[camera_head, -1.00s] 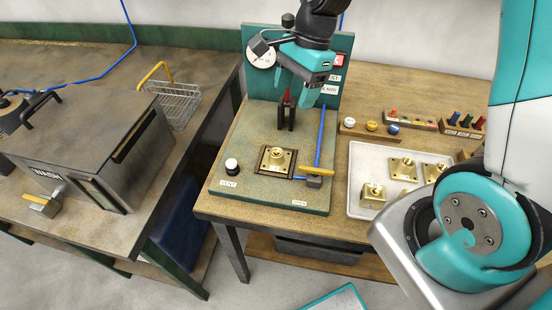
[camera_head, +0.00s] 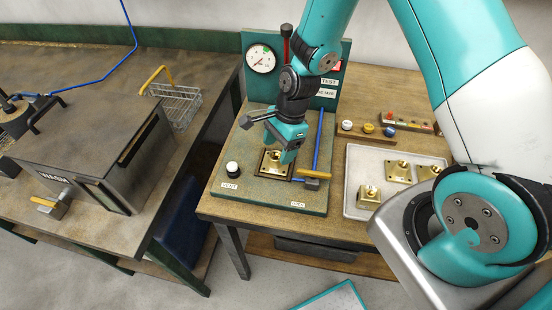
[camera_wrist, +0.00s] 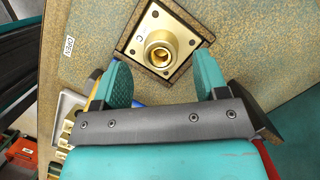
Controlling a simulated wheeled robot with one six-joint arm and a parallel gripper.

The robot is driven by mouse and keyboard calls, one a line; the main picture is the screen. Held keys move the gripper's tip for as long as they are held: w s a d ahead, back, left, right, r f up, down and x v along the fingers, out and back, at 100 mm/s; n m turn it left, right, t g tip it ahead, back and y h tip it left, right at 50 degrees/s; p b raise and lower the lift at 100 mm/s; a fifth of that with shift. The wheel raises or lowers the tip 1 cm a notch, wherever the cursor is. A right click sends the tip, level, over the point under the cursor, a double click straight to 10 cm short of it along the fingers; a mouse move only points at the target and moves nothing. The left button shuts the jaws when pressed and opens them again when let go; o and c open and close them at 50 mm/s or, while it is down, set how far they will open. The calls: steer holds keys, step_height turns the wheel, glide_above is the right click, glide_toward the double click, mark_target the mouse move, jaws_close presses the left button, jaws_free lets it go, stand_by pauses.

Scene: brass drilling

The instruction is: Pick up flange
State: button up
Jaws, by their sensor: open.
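A brass flange (camera_head: 271,163) with a square base and a raised round neck sits in a dark square recess on the test stand. In the wrist view the flange (camera_wrist: 158,42) shows from above, with its threaded bore facing me. My gripper (camera_head: 282,155) is just above it, pointing down. In the wrist view its two teal fingers (camera_wrist: 162,66) are spread, one on each side of the neck's near side, with nothing between them. I cannot tell the exact height gap.
A gauge panel (camera_head: 331,100) rises behind. A white tray (camera_head: 352,204) at the right holds several brass parts.

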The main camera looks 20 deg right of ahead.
mark_target(276, 156)
steer(key=shift+p+x, duration=0.35)
steer(key=shift+x, duration=1.25)
jaws_close()
steer(key=shift+w+r, duration=0.1)
steer(key=shift+r, duration=0.1)
